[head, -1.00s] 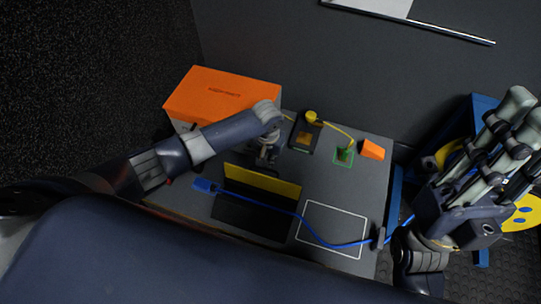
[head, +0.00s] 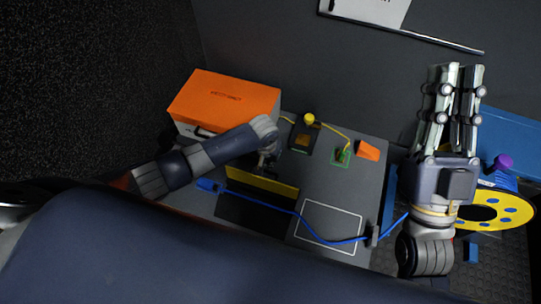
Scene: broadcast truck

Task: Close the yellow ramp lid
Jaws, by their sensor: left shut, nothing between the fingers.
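The yellow ramp lid (head: 262,183) stands raised as a narrow yellow strip along the back of a black ramp base (head: 245,210) on the grey table. A blue cable (head: 282,208) lies across the open base. My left gripper (head: 267,160) is shut and empty, pointing down just behind the lid; its wrist partly hides the fingers, and I cannot tell whether it touches the lid. My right gripper (head: 457,68) is held up at the right, away from the lid, its two fingers pointing up with a gap between them.
An orange-topped case (head: 225,98) stands at the back left. A small black box with a yellow knob (head: 309,119), a green square (head: 341,157) and an orange wedge (head: 367,150) lie behind. A white outlined square (head: 330,221) is right of the ramp. A yellow reel (head: 509,209) is at far right.

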